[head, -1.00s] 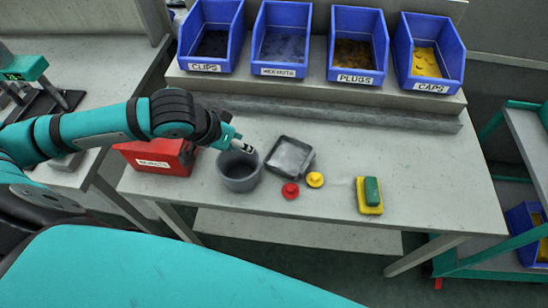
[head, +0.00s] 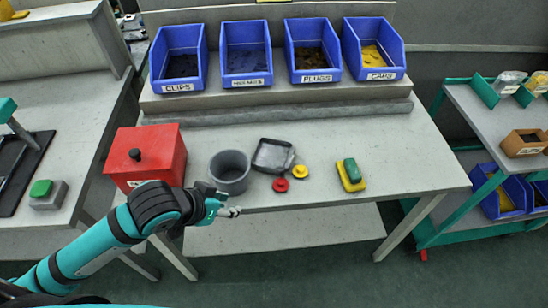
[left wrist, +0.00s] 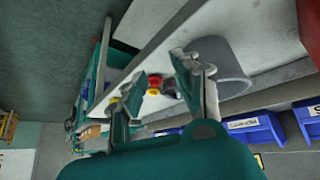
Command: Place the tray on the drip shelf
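The tray (head: 273,155), a small square dark-grey dish with a lighter inside, lies on the workbench (head: 330,138), right of a grey round pot (head: 230,172). My left gripper (head: 232,211) is at the bench's front edge, in front of the pot and apart from the tray. In the left wrist view its fingers (left wrist: 160,70) are spread with nothing between them. No shelf is labelled as the drip shelf; a pale lower shelf (head: 285,230) shows under the bench, but I cannot tell whether it is the one. My right gripper is not in view.
Red and yellow knobbed pieces (head: 290,177) lie beside the tray, with a green-and-yellow block (head: 351,174) further right. A red box (head: 146,156) stands left of the pot. Blue bins (head: 248,55) line the back ledge. The bench's right end is clear. A green-framed cart (head: 480,120) stands right.

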